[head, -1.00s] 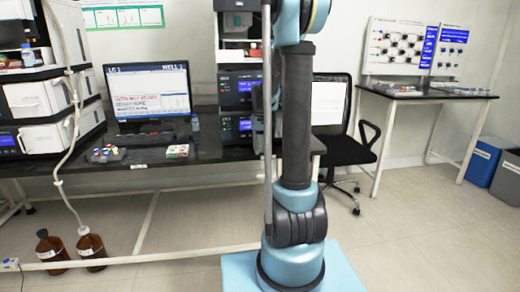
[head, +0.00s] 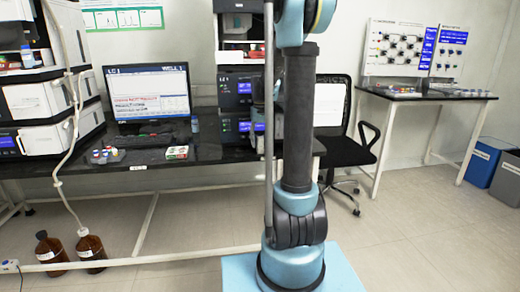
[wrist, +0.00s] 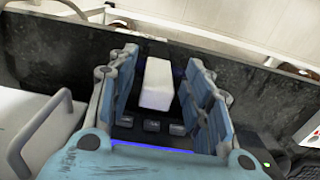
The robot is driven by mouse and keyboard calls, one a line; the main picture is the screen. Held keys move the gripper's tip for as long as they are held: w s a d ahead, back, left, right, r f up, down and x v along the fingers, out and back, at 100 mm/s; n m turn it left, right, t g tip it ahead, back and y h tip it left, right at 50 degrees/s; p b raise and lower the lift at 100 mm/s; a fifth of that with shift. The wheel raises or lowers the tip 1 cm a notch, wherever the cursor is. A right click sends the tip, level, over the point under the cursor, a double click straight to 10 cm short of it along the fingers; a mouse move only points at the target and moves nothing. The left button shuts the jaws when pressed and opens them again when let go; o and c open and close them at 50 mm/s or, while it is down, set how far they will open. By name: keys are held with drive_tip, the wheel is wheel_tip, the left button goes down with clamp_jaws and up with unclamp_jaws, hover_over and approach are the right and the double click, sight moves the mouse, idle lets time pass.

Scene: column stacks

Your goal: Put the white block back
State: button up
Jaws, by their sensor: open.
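The white block (wrist: 158,84) shows in the wrist view, lying between the two blue fingers of my gripper (wrist: 162,88). The fingers stand apart on either side of it, with dark gaps between each finger and the block, so my gripper is open around it. The block rests at or over a dark unit with grey buttons and a blue light strip below it. What exactly it rests on is hard to tell. In the head view my arm hides the gripper and the block.
A black bench (head: 160,156) carries a monitor (head: 150,92), a rack of small coloured vials (head: 105,155) and a small green-and-white box (head: 177,152). Stacked instruments (head: 40,100) stand at the left. A black chair (head: 345,150) stands right of my arm. Brown bottles (head: 90,250) stand on the floor.

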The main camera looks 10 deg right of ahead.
wheel_tip(320, 180, up, 8)
drive_tip(key=s+f+t, duration=0.1)
drive_tip(key=s+f, duration=0.1)
drive_tip(key=s, duration=1.6)
drive_tip(key=s+f+t, duration=0.1)
drive_tip(key=s+f, duration=1.2)
drive_tip(key=s, duration=0.3)
drive_tip(key=shift+s+a, duration=0.15)
drive_tip(key=shift+a, duration=0.25)
drive_tip(key=shift+w+f, duration=0.25)
drive_tip(key=shift+w, duration=0.2)
drive_tip(key=shift+c, duration=0.6)
